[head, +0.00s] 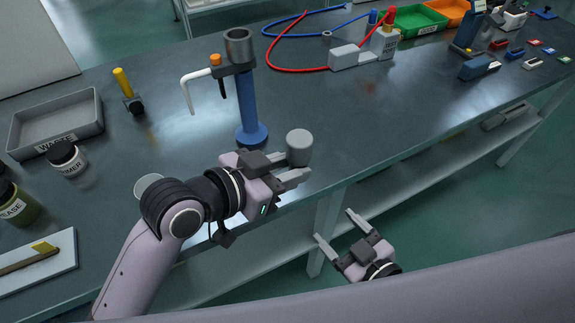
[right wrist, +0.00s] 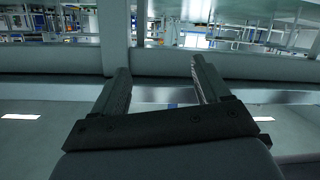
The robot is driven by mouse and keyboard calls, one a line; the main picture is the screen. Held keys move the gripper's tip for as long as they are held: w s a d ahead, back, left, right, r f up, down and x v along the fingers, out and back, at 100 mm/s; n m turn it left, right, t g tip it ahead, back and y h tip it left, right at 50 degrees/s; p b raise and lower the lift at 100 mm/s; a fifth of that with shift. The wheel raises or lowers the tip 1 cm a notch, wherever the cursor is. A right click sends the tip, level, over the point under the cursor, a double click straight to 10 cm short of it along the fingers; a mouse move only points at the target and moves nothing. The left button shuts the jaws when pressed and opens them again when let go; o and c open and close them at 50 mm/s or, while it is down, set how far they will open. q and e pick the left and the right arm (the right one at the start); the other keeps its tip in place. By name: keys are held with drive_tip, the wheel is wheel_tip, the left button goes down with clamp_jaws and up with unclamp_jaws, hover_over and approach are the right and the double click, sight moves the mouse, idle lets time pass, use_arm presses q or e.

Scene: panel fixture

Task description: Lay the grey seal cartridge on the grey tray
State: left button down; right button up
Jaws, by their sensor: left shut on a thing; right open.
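The grey seal cartridge (head: 299,146) is a short grey cylinder in the head view. My left gripper (head: 295,167) is shut on it and holds it upright near the table's front edge, to the right of the blue post. The grey tray (head: 56,122) at the far left is labelled "WASTE" and looks empty. My right gripper (head: 333,222) is open and empty, low in front of the table; its spread fingers also show in the right wrist view (right wrist: 160,85).
A blue post (head: 247,110) with a grey cup-like top stands behind my left gripper. A yellow-handled tool (head: 125,88), a primer jar (head: 66,158) and a white board (head: 35,265) are at the left. A test port block (head: 360,55) with hoses stands at the back. The table's middle right is clear.

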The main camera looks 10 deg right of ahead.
drive_tip(key=s+d+f+m+g+h, duration=0.3)
drive_tip(key=s+d+f+m, duration=0.15)
drive_tip(key=f, duration=0.25)
use_arm(q)
drive_tip(key=a+r+n+t+y+p, duration=0.1)
drive_tip(key=a+n+t+y, duration=0.1)
drive_tip(key=a, duration=0.7)
drive_tip(key=w+a+r+n+t+y+p, duration=0.1)
drive_tip(key=a+r+n+t+y+p, duration=0.1)
drive_tip(key=a+n+y, duration=0.3)
drive_tip(key=w+a+r+n+t+y+p, duration=0.1)
drive_tip(key=a+n+y, duration=0.3)
drive_tip(key=a, duration=0.9)
drive_tip(key=shift+w+r+n+t+p, duration=0.25)
drive_tip(key=shift+r+n+t+p, duration=0.3)
drive_tip(key=shift+t, duration=0.25)
use_arm(e)
drive_tip(key=r, duration=0.4)
drive_tip(key=shift+d+r, duration=0.3)
drive_tip(key=shift+r, duration=0.05)
